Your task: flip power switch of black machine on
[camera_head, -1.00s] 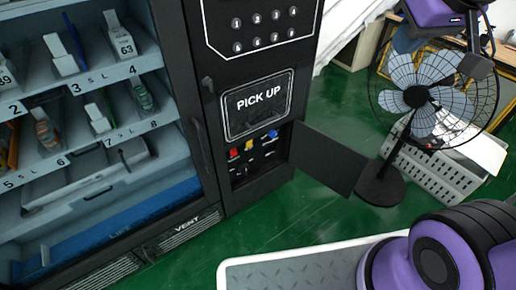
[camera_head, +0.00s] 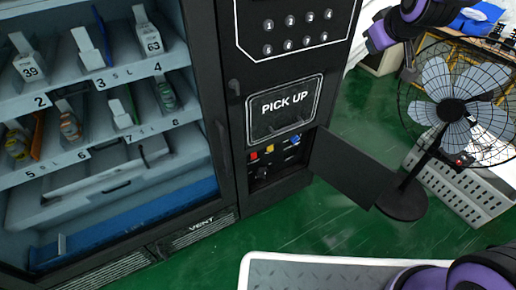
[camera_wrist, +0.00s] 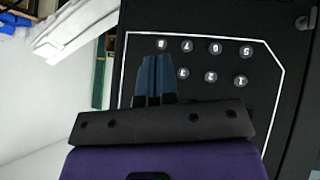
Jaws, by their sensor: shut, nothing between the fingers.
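The black machine (camera_head: 236,120) is a vending machine with a numbered keypad panel and a PICK UP hatch (camera_head: 284,107). Below the hatch is an open compartment (camera_head: 262,172) with a red piece (camera_head: 254,156), a yellow piece (camera_head: 269,149) and a blue piece (camera_head: 295,139). Which one is the power switch, and its position, I cannot tell. My gripper (camera_head: 376,38) is at the upper right, beside the keypad panel. In the wrist view its fingers (camera_wrist: 155,78) are shut and empty, in front of the upside-down keypad (camera_wrist: 212,62), hiding part of it.
The compartment's door (camera_head: 350,168) hangs open to the right. A black fan (camera_head: 452,110) stands beside it, near a grey perforated crate (camera_head: 462,190).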

